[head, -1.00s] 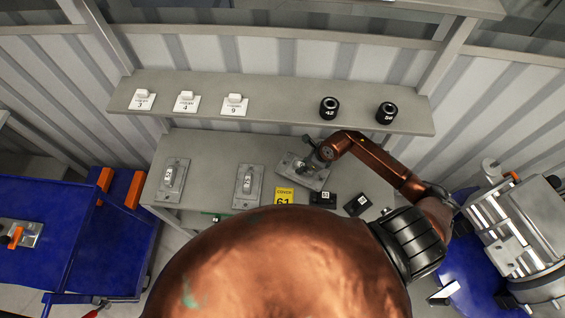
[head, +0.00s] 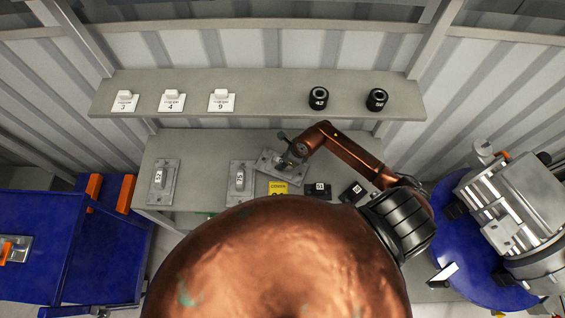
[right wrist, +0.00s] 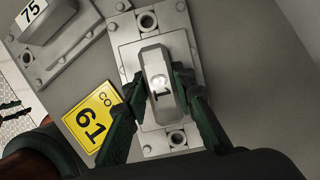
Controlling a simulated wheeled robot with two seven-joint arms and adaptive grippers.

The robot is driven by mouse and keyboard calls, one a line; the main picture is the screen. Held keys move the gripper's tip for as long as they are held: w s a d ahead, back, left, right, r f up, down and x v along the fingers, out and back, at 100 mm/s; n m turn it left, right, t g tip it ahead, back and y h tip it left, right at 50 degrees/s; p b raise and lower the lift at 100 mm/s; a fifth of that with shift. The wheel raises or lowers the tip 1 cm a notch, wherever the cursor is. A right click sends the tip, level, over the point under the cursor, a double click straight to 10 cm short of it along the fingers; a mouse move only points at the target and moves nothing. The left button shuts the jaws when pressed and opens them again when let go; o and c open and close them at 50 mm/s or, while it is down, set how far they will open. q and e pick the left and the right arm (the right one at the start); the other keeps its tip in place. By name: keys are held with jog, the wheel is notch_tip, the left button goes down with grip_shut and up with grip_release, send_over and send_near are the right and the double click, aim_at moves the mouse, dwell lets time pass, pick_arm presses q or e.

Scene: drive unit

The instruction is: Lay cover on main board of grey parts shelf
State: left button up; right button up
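A grey cover, a flat plate with corner studs and a raised block handle, shows in the head view (head: 268,161) and the right wrist view (right wrist: 128,58). My right gripper (right wrist: 162,78) has its dark green fingers against both sides of the handle. The cover is at the main board (head: 205,150) of the grey parts shelf, turned relative to its neighbours. I cannot tell whether it touches the board. Cover 75 (head: 240,182) lies to its left, another cover (head: 163,182) farther left. My left gripper is mostly hidden; a dark green bit, probably its finger, shows at the right wrist view's left edge (right wrist: 10,106).
A yellow card 61 (head: 278,188) and two black blocks (head: 318,190) (head: 352,191) lie in front of the cover. The upper shelf (head: 265,103) holds white tags and two black rings. Blue carts (head: 40,245) stand left, a machine (head: 515,220) right. Bare board separates the two left covers.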

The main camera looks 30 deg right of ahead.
jog(key=o, duration=0.4)
jog(key=shift+s+f, duration=0.1)
jog(key=shift+f, duration=0.05)
jog(key=shift+d+r, duration=0.1)
jog(key=shift+r, duration=0.15)
jog(key=v, duration=0.2)
jog(key=shift+s+d+r, duration=0.1)
jog(key=shift+d+r, duration=0.05)
jog(key=shift+r, duration=0.05)
jog(key=s+d, duration=0.2)
jog(key=s+d+b, duration=0.1)
jog(key=s+d, duration=0.1)
jog(key=s, duration=0.1)
jog(key=s+d+b, duration=0.1)
jog(key=s+d, duration=0.1)
jog(key=s, duration=0.1)
jog(key=shift+s, duration=0.25)
jog(key=shift+s+d+b, duration=0.35)
jog(key=shift+s+d, duration=0.15)
jog(key=shift+s, duration=0.1)
